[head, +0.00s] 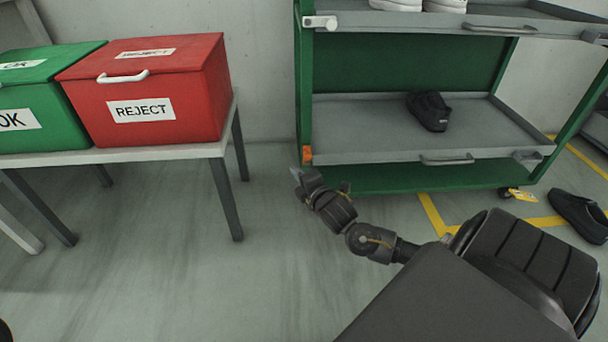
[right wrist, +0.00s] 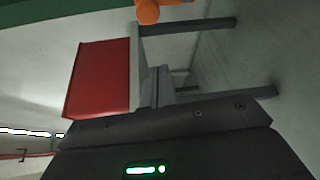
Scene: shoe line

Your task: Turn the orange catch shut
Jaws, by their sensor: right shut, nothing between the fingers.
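The orange catch (head: 307,154) sits on the left front post of the green rack, at the left end of the lower grey tray. It also shows at the top of the right wrist view (right wrist: 150,12), just beyond my fingertips. My right gripper (head: 296,174) is shut and empty, a little below and left of the catch in the head view. In the right wrist view its fingers (right wrist: 158,78) are together and appear apart from the catch. Whether they touch it is hard to tell. My left gripper is not in view.
The green rack (head: 403,181) holds a black shoe (head: 428,110) on its lower tray (head: 365,134) and white shoes (head: 397,4) above. A red REJECT box (head: 190,84) and a green OK box (head: 45,87) stand on a table (head: 190,152) at left. Another black shoe (head: 578,214) lies on the floor.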

